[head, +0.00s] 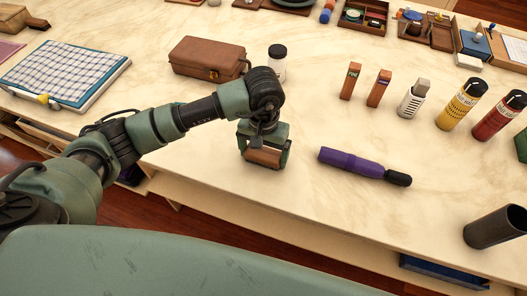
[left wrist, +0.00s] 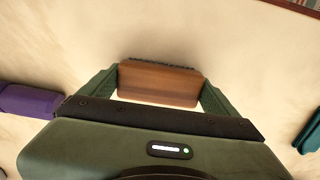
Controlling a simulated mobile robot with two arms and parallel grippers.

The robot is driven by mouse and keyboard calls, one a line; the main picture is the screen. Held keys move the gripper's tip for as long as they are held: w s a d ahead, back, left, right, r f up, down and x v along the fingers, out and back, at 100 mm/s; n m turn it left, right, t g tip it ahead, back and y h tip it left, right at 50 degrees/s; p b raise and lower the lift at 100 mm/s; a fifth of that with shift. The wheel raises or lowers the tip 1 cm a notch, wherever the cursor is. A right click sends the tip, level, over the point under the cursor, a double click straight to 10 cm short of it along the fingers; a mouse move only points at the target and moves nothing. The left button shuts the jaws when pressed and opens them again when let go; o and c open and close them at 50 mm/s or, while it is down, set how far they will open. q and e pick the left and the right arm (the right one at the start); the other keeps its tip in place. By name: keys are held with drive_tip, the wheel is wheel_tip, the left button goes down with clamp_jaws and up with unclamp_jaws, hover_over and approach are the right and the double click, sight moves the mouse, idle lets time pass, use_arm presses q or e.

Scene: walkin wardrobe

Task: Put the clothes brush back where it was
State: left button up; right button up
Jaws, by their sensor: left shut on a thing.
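The clothes brush (head: 264,157) has a reddish-brown wooden back. My left gripper (head: 265,155) is shut on it, low over the front part of the light countertop (head: 215,150). In the left wrist view the brush (left wrist: 160,83) sits crosswise between the two green fingers, with a thin dark bristle edge along its far side. I cannot tell whether the brush touches the countertop. My right gripper is not in view.
A purple umbrella-like item (head: 355,166) lies right of the brush. A dark cup (head: 496,227) stands front right. The countertop's front edge is close.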

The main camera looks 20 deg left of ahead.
sight(264, 153)
use_arm(q)
drive_tip(key=shift+f+b, duration=0.2)
drive_tip(key=shift+b, duration=0.1)
drive_tip(key=o, duration=0.9)
drive_tip(key=shift+r, duration=0.1)
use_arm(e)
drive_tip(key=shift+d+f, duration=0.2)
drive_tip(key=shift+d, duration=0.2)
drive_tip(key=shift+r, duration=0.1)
use_arm(q)
drive_tip(key=shift+r+p, duration=0.3)
drive_tip(key=shift+p, duration=0.15)
wheel_tip(264, 153, up, 12)
drive_tip(key=shift+f+b, duration=0.15)
drive_tip(key=shift+b, duration=1.05)
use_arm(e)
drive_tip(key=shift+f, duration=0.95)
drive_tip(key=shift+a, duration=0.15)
